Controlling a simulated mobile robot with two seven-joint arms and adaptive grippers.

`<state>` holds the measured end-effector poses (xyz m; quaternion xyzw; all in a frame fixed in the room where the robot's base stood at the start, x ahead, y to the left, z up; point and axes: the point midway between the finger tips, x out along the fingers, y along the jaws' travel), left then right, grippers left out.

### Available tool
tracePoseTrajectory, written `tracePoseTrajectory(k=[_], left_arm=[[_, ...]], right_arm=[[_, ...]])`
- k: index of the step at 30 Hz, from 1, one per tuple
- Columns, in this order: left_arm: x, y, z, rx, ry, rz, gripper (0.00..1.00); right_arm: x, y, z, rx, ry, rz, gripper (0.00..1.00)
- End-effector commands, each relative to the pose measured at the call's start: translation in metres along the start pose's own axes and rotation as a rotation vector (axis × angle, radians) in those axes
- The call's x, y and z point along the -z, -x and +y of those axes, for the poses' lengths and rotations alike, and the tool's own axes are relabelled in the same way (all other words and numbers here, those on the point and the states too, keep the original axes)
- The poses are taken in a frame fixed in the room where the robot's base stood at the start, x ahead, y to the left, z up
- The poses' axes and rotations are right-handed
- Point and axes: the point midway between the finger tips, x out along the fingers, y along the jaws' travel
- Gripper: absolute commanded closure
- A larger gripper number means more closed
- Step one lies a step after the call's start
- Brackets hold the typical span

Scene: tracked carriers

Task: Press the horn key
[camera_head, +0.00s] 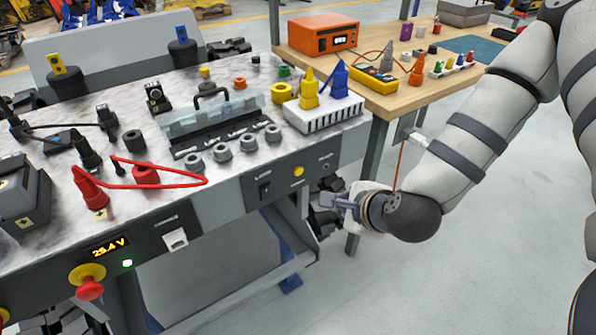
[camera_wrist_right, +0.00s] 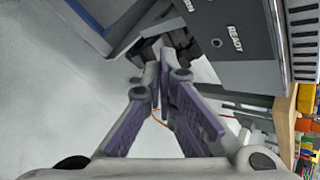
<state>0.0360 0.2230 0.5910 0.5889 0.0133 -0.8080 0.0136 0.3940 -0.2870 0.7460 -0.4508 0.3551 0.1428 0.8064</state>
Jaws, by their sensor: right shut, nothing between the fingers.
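The front panel of the carrier (camera_head: 279,186) has a dark rocker key (camera_head: 264,190), a yellow round button (camera_head: 298,170) and a small dark round fitting (camera_head: 326,167). Their labels are too small to read in the head view, so I cannot tell which is the horn key. In the right wrist view the panel (camera_wrist_right: 245,70) shows a "READY" label and part of another ending in "RN" at the top edge. My right gripper (camera_head: 338,198) is shut and empty, below and right of the panel and apart from it. Its fingertips (camera_wrist_right: 158,68) meet in the wrist view. My left gripper is out of view.
A white ribbed block (camera_head: 323,112) with yellow and blue plugs stands at the carrier's right end. A wooden bench (camera_head: 400,100) with an orange box (camera_head: 323,33) is behind. A red emergency knob (camera_head: 89,287) sticks out front left. Open floor lies in front.

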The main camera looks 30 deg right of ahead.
Motion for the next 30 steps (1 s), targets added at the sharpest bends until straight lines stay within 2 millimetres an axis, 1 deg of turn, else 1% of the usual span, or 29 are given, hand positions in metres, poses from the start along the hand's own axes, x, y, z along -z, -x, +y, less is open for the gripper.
tracePoseTrajectory(k=[10,15,21,30], left_arm=[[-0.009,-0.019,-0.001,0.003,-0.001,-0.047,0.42],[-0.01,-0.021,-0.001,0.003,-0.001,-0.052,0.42],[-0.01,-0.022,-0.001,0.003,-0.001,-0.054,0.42],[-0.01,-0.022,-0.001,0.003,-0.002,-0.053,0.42]], right_arm=[[-0.024,-0.037,-0.023,-0.002,0.003,0.002,1.0],[-0.035,-0.05,-0.034,-0.001,0.002,0.002,1.0],[-0.041,-0.057,-0.04,-0.001,0.0,0.001,1.0],[-0.041,-0.057,-0.041,-0.002,0.001,0.0,1.0]])
